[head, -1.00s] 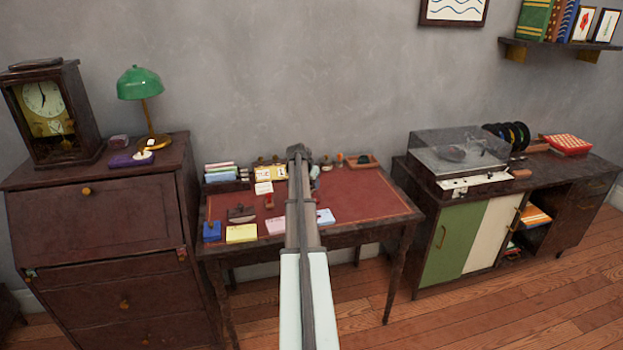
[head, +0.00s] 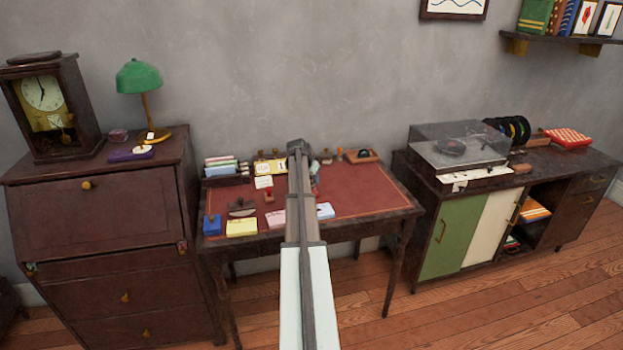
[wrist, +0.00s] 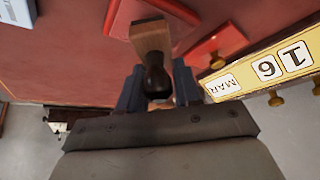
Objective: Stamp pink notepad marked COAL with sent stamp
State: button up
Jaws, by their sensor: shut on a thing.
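In the wrist view, my gripper (wrist: 158,88) is shut on the dark handle of a stamp (wrist: 151,42) with a wooden block. I cannot read a mark on this stamp. It hangs over or against a red flat piece (wrist: 122,12) on the red desk top; I cannot tell if they touch. In the head view, my gripper (head: 298,150) is over the back middle of the desk, and my arm hides what it holds. The pink notepad (head: 276,220) lies near the desk's front edge, partly behind my arm. Its lettering is too small to read.
A blue block (head: 212,226) stands at the front left corner. A date calendar (wrist: 268,66) is close to my gripper. The desk's right side (head: 375,190) is mostly clear.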

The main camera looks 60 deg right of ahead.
jog(key=shift+f, duration=0.5)
dwell(0.9)
jog(key=shift+r, duration=0.1)
jog(key=shift+r, duration=3.45)
jog(key=w+a+n, duration=0.2)
jog(key=w+a, duration=0.7)
jog(key=a, duration=0.3)
jog(key=s+a+m+g+y, duration=0.1)
jog(key=s+a+m+g, duration=0.3)
jog(key=s+a+m, duration=0.4)
jog(key=shift+s+a+f+m+y, duration=0.2)
jog(key=shift+s+a+m+y, duration=0.1)
jog(key=shift+s+m, duration=1.05)
